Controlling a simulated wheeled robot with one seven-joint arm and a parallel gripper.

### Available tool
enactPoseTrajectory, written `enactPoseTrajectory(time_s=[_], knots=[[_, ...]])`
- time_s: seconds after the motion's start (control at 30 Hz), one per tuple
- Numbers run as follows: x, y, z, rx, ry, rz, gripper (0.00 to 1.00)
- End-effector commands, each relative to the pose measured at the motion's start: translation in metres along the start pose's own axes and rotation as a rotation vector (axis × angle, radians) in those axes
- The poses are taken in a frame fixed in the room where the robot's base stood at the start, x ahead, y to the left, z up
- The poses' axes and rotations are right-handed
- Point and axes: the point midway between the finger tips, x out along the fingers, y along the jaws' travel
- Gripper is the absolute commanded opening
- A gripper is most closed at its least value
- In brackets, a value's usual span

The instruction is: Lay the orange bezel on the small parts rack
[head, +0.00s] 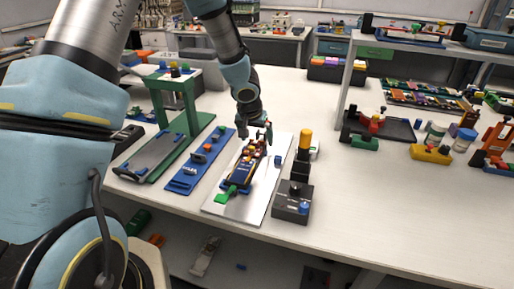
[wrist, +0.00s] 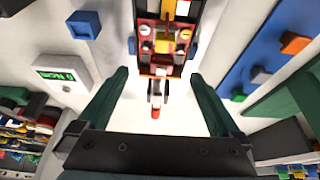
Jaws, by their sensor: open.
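Nothing is held. A small orange block (wrist: 296,43) is on a blue board at the right; I cannot tell whether it is the orange bezel. I cannot tell which object is the small parts rack.
A blue board (head: 189,173) and a green stand (head: 176,92) are left of the pale plate (head: 222,207). The table's front right (head: 400,215) is clear.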

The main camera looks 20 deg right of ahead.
Motion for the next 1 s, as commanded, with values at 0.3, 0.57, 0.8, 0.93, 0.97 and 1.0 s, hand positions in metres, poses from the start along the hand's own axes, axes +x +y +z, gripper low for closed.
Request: enactPoseTrajectory(time_s=[0.3,0.57,0.8,0.93,0.97,1.0], knots=[[0.0063,-0.0004,-0.0008,0.0,0.002,0.0,1.0],[0.0062,-0.0003,-0.0007,0.0,0.001,0.0,0.71],[0.0062,-0.0003,-0.0006,0.0,0.001,0.0,0.44],[0.0063,-0.0003,-0.0004,-0.001,0.001,0.0,0.29],[0.0063,-0.0003,-0.0004,-0.001,0.001,0.0,0.26],[0.0063,-0.0003,-0.0004,0.0,0.001,0.0,0.21]])
